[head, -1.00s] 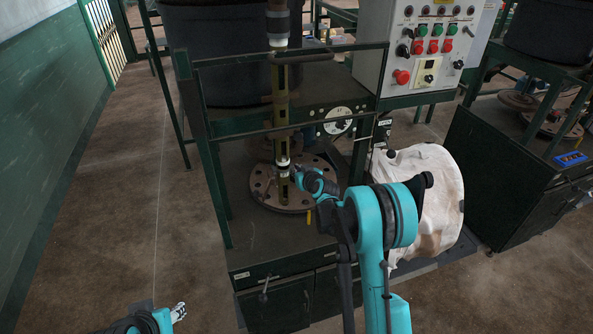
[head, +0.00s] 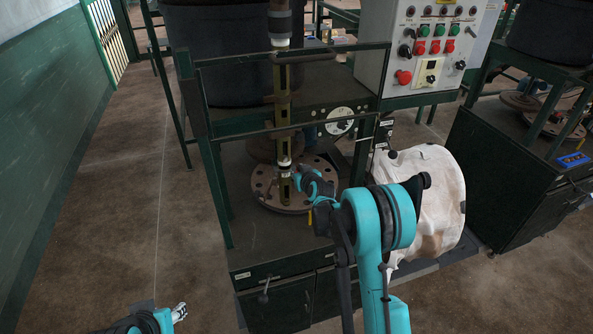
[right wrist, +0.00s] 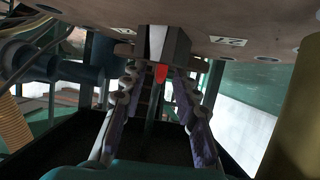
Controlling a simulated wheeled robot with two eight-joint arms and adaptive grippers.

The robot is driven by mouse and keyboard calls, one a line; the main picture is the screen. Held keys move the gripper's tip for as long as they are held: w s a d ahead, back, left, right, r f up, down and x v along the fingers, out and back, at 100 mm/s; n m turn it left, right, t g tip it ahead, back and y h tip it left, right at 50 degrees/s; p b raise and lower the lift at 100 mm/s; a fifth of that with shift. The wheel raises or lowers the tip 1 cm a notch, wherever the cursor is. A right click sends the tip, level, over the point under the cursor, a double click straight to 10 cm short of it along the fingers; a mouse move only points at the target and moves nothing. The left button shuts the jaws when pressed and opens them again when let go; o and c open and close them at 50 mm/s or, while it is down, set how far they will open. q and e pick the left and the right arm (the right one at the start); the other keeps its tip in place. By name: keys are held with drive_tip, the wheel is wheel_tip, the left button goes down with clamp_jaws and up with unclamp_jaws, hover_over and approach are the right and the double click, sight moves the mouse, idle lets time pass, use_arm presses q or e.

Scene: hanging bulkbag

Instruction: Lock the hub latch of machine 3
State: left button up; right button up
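The round brown hub flange (head: 268,192), with holes around its rim, sits low in the machine's green frame around a vertical post (head: 283,95). My right gripper (head: 291,178) is at the flange beside the post, partly hidden by its own wrist. In the right wrist view, the underside of a brown plate (right wrist: 225,18) fills the top. A grey block with a red tip (right wrist: 161,73), perhaps the latch, hangs below it. My right gripper (right wrist: 157,80) is open, its purple-padded fingers apart on either side of the red tip. My left gripper (head: 180,311) is at the lower left, away from the machine.
A control panel (head: 428,50) with buttons stands at the upper right. A green frame bar (head: 240,135) crosses in front of the post. A whitish sack-like drum (head: 430,200) is right of my right arm. A yellowish cylinder (right wrist: 295,130) is close on the right in the wrist view. Left floor is clear.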

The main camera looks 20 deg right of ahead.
drive_tip(key=v, duration=1.2)
drive_tip(key=shift+d+f, duration=0.1)
drive_tip(key=shift+c, duration=0.3)
